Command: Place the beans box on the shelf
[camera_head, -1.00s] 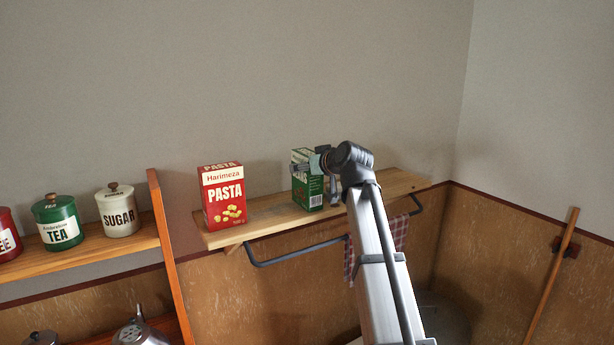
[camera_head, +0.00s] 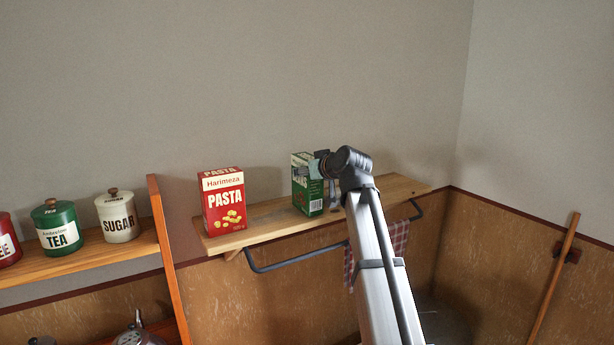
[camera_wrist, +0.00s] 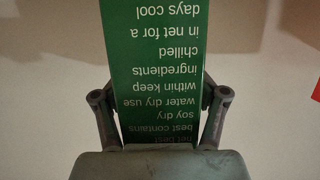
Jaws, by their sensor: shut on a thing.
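The beans box (camera_head: 302,187) is green with a pale top and a barcode on its side. It stands upright at the shelf (camera_head: 270,222), right of the red pasta box; whether its base touches the board I cannot tell. My gripper (camera_head: 318,168) is at the box's upper right side, partly hidden behind my wrist. In the wrist view the green box (camera_wrist: 152,60) fills the space between the two fingers (camera_wrist: 160,100), with its white text upside down. My gripper is shut on it.
The red pasta box (camera_head: 223,203) stands on the shelf's left end. A dark rail (camera_head: 300,258) with a checked cloth (camera_head: 396,240) hangs below. An orange-wood rack (camera_head: 165,240) with tea (camera_head: 58,226) and sugar (camera_head: 117,217) canisters is at left. The shelf's right part (camera_head: 395,188) is clear.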

